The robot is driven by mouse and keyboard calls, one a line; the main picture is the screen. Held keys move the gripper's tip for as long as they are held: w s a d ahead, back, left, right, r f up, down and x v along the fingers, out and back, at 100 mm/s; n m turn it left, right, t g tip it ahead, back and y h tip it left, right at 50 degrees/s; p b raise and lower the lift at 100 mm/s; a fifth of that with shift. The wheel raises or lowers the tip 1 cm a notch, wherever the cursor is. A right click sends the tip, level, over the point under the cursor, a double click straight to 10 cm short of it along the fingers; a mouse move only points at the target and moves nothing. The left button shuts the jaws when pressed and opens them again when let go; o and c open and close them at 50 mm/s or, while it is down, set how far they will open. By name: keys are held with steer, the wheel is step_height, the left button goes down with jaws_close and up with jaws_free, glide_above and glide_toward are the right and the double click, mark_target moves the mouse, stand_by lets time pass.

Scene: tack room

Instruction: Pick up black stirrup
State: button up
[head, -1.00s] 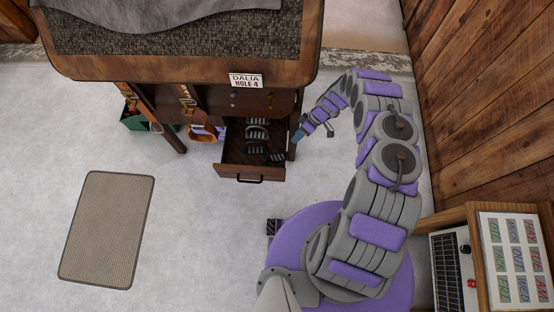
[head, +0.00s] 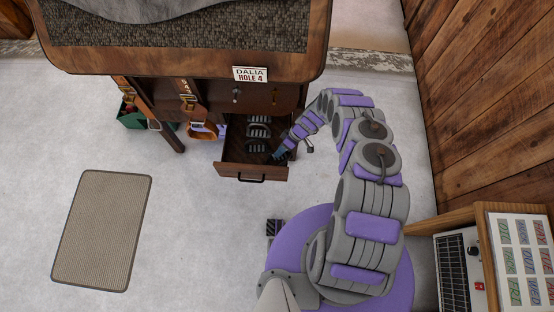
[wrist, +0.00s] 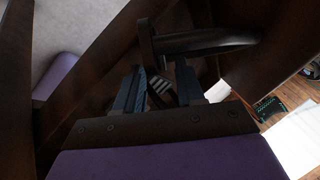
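The open wooden drawer (head: 232,170) holds several dark stirrups with pale striped treads, such as the stirrup (head: 258,132) in the middle of the drawer. My gripper (head: 279,155) is at the drawer's right front, low over or inside it, and covers the stirrup that lay there. In the wrist view my gripper (wrist: 160,92) has its two blue-grey fingers apart. The stirrup's black frame is hard to make out in shadow.
The drawer has a black front handle (head: 252,180) and sits under a wooden stand with a "DALIA HOLE 4" sign (head: 250,74). Straps hang at the left. A mat (head: 102,230) lies on the floor. The wooden wall (head: 480,100) bounds the right.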

steer(key=shift+x, duration=0.85)
steer(key=shift+s+f, duration=0.1)
steer(key=shift+f, duration=0.3)
steer(key=shift+d, duration=0.15)
steer(key=shift+r, duration=0.1)
steer(key=shift+c, duration=0.8)
steer(key=shift+a, duration=0.25)
jaws_close()
steer(key=shift+d, duration=0.1)
